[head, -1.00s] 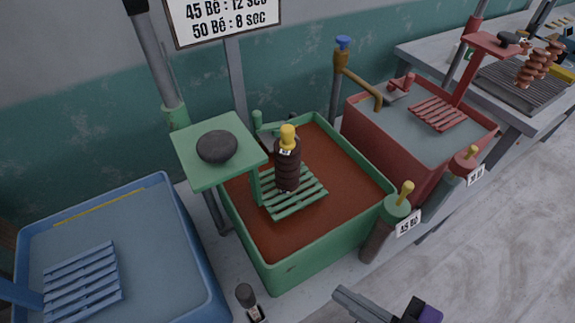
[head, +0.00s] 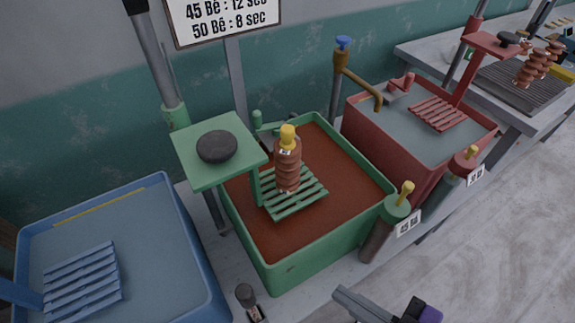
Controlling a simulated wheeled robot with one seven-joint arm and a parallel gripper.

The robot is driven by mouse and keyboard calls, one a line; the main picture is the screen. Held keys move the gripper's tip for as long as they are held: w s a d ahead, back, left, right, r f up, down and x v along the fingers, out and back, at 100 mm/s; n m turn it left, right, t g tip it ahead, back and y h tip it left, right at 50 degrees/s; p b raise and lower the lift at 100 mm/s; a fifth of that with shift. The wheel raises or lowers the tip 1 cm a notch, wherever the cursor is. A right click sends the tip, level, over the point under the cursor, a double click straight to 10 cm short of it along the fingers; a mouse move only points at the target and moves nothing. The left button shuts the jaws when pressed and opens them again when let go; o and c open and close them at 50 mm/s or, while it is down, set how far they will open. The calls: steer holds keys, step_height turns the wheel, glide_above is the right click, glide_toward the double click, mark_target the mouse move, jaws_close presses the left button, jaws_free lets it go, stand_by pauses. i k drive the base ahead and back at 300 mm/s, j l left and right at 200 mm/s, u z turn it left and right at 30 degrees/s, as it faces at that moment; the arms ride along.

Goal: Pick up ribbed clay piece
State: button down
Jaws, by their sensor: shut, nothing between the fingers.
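The ribbed clay piece (head: 287,170) stands upright on a green slatted rack (head: 309,205) in the green tub. It is reddish brown with stacked ribs and has a yellow top (head: 288,134) with a small white tag. My gripper (head: 340,293) shows only in part at the bottom edge, as a grey finger part beside a dark and purple part. It is shut and empty, in front of the green tub and well apart from the clay piece. The rest of it is cut off by the picture edge.
A green platform with a dark stone (head: 217,147) overhangs the green tub (head: 330,263) at left. A blue tub (head: 198,255) and a red tub (head: 468,142) flank it. A brass tap (head: 362,87) stands behind. Other ribbed pieces (head: 535,65) stand far right.

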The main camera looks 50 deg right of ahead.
mark_target(286, 164)
steer(key=k+l+u, duration=0.45)
steer(key=u, duration=0.25)
steer(key=k+u, duration=0.3)
steer(key=k+l, duration=0.05)
